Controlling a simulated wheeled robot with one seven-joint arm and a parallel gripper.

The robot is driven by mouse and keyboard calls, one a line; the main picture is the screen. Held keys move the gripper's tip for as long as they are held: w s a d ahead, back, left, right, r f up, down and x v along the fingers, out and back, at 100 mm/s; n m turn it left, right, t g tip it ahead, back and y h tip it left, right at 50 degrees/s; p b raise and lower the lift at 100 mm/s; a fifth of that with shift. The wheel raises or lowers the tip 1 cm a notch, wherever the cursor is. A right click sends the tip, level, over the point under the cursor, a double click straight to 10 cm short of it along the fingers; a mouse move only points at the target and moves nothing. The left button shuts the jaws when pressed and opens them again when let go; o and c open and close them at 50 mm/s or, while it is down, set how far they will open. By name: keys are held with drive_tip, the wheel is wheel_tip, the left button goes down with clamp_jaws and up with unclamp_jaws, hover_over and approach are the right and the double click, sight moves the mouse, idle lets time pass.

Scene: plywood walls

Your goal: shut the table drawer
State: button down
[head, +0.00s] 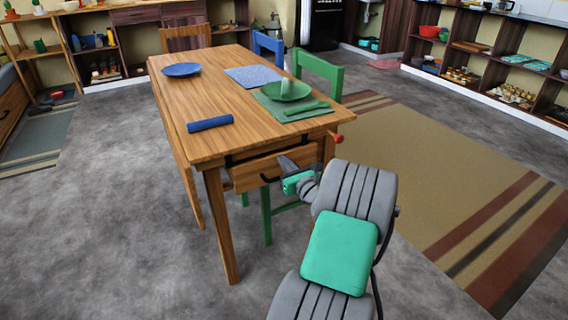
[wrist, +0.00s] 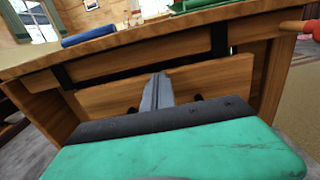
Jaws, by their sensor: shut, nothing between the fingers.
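The wooden table (head: 215,95) stands left of centre, with its drawer (head: 247,175) in the near end. The drawer front looks a little out from the frame, with dark gaps above it. It also shows in the wrist view (wrist: 225,80), spanning the middle. My gripper (head: 283,163) is shut and empty, its fingers pointing at the drawer front. In the wrist view the shut fingers (wrist: 160,78) overlap the middle of the front; I cannot tell whether they touch it. Dark handle parts show on either side of the fingers, and the fingers hide the middle of the handle.
On the table are a blue plate (head: 181,70), a blue roll (head: 210,123), and a green bowl (head: 286,90) on a green mat. A green chair (head: 320,72) stands at the right side. A red knob (head: 337,137) sticks out near the right corner. Floor left of the table is clear.

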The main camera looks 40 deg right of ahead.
drive_tip(key=p+x, duration=0.2)
drive_tip(key=x, duration=0.2)
drive_tip(key=shift+w+r+p, duration=0.15)
drive_tip(key=shift+w+p, duration=0.1)
drive_tip(key=shift+p, duration=0.05)
drive_tip(key=shift+d, duration=0.1)
drive_tip(key=shift+w+r, duration=0.1)
drive_tip(key=shift+r, duration=0.05)
